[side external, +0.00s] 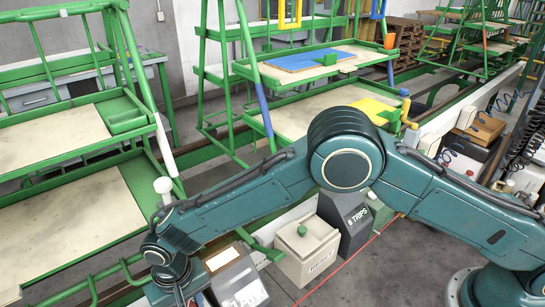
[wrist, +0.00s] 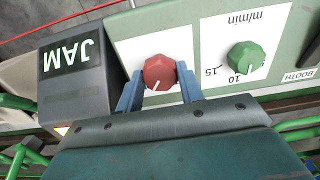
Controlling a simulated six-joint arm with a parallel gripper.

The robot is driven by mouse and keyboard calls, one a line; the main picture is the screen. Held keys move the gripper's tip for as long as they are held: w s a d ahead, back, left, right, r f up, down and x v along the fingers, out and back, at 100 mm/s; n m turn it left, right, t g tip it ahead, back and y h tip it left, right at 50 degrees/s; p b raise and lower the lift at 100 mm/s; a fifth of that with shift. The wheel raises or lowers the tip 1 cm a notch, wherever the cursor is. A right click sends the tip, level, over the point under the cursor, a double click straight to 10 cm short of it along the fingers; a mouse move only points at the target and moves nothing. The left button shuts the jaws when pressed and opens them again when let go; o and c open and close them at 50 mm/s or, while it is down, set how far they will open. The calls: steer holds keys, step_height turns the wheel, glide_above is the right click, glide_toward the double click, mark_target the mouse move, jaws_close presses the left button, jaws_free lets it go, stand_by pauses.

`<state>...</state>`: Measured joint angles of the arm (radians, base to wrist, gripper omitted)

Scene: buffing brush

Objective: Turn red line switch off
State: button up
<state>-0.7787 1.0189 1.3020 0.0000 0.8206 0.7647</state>
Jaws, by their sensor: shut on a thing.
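The red line switch (wrist: 160,72) is a round red knob with a white pointer mark, on a white plate of a pale panel in the wrist view. The mark points down and slightly left in that picture. My gripper (wrist: 159,80) has its two blue fingers on either side of the red knob and is shut on it. In the side external view my wrist is at the bottom left, and the fingers and red knob cannot be made out there.
A green dial (wrist: 246,57) marked m/min sits right of the red knob. A dark JAM box (wrist: 76,72) stands close on the left. In the side view, a beige box with a green knob (side external: 300,262) and a dark TRIPS box (side external: 345,222) stand beside my arm.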

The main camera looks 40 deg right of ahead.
steer(key=n, duration=0.8)
steer(key=shift+n, duration=0.3)
steer(key=n, duration=0.4)
steer(key=shift+n, duration=1.9)
steer(key=o, duration=1)
steer(key=shift+r, duration=0.1)
step_height(320, 180, up, 14)
